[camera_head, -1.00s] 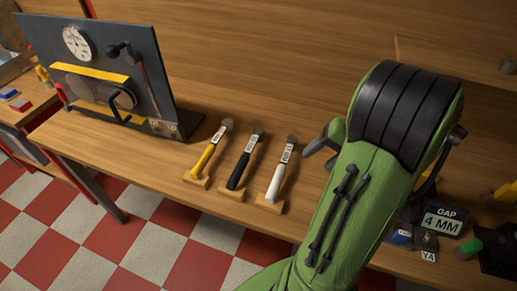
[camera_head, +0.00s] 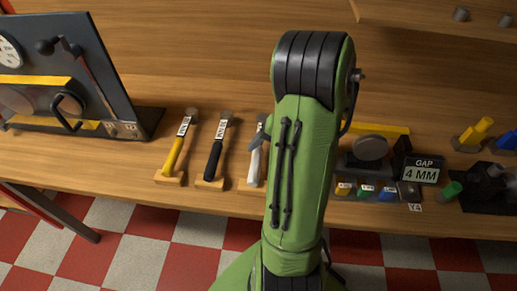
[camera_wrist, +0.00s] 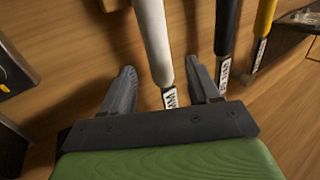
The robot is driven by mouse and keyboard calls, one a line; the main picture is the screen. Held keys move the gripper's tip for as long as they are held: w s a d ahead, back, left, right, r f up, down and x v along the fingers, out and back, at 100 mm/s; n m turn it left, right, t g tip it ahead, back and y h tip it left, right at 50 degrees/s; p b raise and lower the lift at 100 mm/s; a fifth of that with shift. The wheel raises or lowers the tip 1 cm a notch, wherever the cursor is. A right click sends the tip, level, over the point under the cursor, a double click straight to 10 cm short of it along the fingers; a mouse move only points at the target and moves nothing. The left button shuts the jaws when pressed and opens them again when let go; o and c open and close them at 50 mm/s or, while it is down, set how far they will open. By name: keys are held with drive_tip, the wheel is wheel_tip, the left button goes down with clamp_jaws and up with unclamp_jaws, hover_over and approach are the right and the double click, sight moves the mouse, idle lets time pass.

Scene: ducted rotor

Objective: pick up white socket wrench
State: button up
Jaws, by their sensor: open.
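The white socket wrench (camera_head: 254,166) rests on a small wooden stand on the bench, at the right end of a row of three, partly hidden behind my arm in the head view. In the wrist view its white handle (camera_wrist: 153,40) and label lie between the two fingers of my gripper (camera_wrist: 159,70). The gripper is open, with one finger on each side of the wrench; the right finger looks closer to it. I cannot tell how far above the wrench the fingers are. In the head view only a grey finger part shows beside my arm.
A black-handled wrench (camera_head: 213,158) and a yellow-handled wrench (camera_head: 175,155) stand close to the left. A dark panel with a gauge (camera_head: 75,75) stands further left. A "GAP 4 MM" sign (camera_head: 422,172) and small coloured blocks are to the right. Bare bench lies behind the row.

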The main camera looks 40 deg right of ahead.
sight(259, 155)
drive_tip(key=x, duration=0.3)
drive_tip(key=shift+f+b, duration=0.25)
drive_tip(key=shift+b, duration=0.15)
drive_tip(key=shift+r, duration=0.1)
drive_tip(key=shift+c, duration=0.2)
